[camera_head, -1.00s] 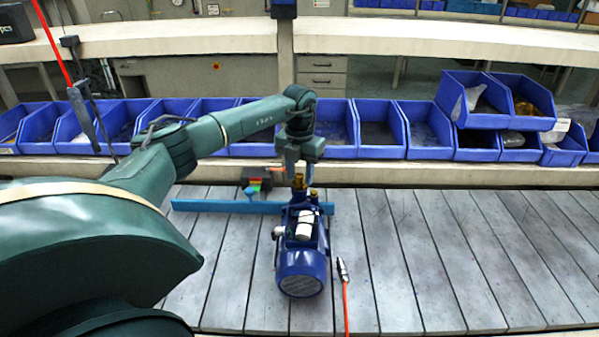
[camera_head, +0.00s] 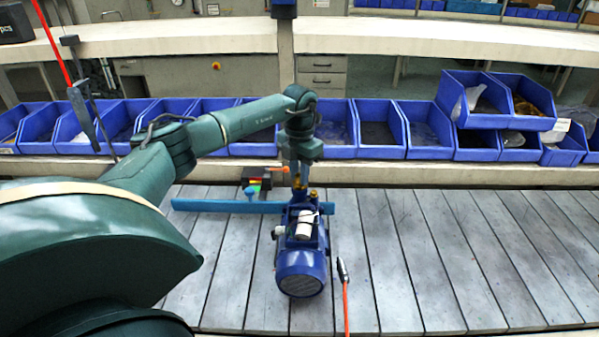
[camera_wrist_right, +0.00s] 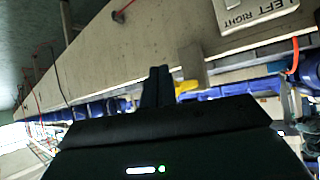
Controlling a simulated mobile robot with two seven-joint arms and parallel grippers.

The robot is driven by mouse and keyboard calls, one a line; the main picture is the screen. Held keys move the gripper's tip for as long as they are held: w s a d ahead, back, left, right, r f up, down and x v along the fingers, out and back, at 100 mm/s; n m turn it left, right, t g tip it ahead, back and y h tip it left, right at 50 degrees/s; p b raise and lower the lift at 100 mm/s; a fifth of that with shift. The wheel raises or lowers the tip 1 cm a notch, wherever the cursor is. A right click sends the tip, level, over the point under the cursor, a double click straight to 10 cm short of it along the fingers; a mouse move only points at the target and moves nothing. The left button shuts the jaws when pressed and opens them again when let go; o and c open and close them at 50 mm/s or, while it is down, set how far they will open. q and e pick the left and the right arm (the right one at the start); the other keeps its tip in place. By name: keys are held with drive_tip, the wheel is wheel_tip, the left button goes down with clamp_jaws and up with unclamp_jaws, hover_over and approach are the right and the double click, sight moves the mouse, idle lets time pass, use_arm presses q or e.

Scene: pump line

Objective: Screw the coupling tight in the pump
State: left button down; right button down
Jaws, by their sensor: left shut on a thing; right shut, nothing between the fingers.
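The blue pump (camera_head: 301,262) stands on the slatted table, its round motor end toward me and its brass fittings at the far end. My left gripper (camera_head: 299,183) points down over the far end of the pump, shut on the brass coupling (camera_head: 298,187). The fingers and wrist mostly hide the coupling, so I cannot tell how deep it sits. A second brass fitting (camera_head: 313,193) shows just right of it. My right gripper (camera_wrist_right: 157,84) shows only in the right wrist view, shut and empty, away from the pump.
A blue bar (camera_head: 225,206) lies across the table behind the pump. A dark box with coloured parts (camera_head: 257,179) is left of my left gripper. A red cable with a metal tip (camera_head: 345,285) lies right of the pump. Blue bins (camera_head: 378,150) line the back.

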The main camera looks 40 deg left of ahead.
idle(0.3)
use_arm(q)
drive_tip(key=shift+m, duration=0.7)
drive_tip(key=c, duration=1.5)
unclamp_jaws()
drive_tip(key=shift+o, duration=0.3)
drive_tip(key=o, duration=0.5)
drive_tip(key=shift+r, duration=3.05)
